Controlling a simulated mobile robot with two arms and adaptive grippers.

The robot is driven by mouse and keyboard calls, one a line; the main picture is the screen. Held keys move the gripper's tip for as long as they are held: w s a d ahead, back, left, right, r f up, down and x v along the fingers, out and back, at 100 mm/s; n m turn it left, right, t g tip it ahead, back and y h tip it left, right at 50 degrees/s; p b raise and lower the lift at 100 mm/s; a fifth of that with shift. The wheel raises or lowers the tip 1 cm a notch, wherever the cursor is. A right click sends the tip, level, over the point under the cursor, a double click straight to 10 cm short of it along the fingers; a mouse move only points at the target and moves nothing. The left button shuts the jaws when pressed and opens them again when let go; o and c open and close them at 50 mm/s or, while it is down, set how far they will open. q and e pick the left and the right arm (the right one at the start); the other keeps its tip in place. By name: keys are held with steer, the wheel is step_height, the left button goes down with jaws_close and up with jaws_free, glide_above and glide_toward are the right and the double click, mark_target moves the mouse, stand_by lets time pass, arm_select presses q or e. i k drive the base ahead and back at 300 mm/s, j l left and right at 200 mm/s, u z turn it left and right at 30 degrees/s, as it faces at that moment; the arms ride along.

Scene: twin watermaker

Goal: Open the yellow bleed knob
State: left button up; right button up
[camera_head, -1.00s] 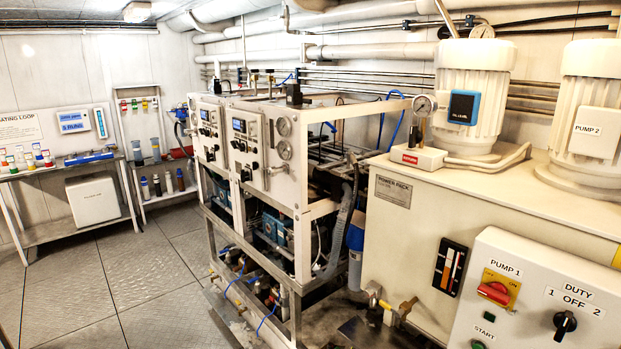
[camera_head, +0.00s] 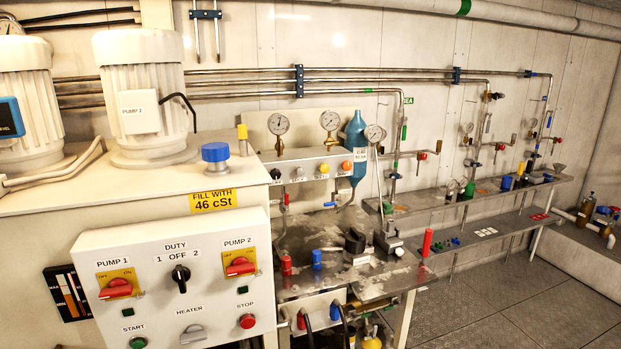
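A small yellow knob (camera_head: 324,168) sits on the front of a pale gauge panel (camera_head: 306,159) at the back of a metal bench. It is in a row with a black knob (camera_head: 275,174), a whitish knob (camera_head: 300,172) and an orange knob (camera_head: 346,165). Any lettering by the knobs is too small to read, so I cannot confirm that the yellow one is the bleed knob. Neither of my grippers is in view.
The power pack's control box (camera_head: 175,285) fills the lower left. The metal bench (camera_head: 330,225) holds a vise, red and blue items. A blue bottle (camera_head: 356,135) stands by the panel. Shelves (camera_head: 465,205) line the wall at right. The floor (camera_head: 520,285) at lower right is clear.

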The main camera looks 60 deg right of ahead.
mark_target(323, 168)
steer(key=z, duration=2)
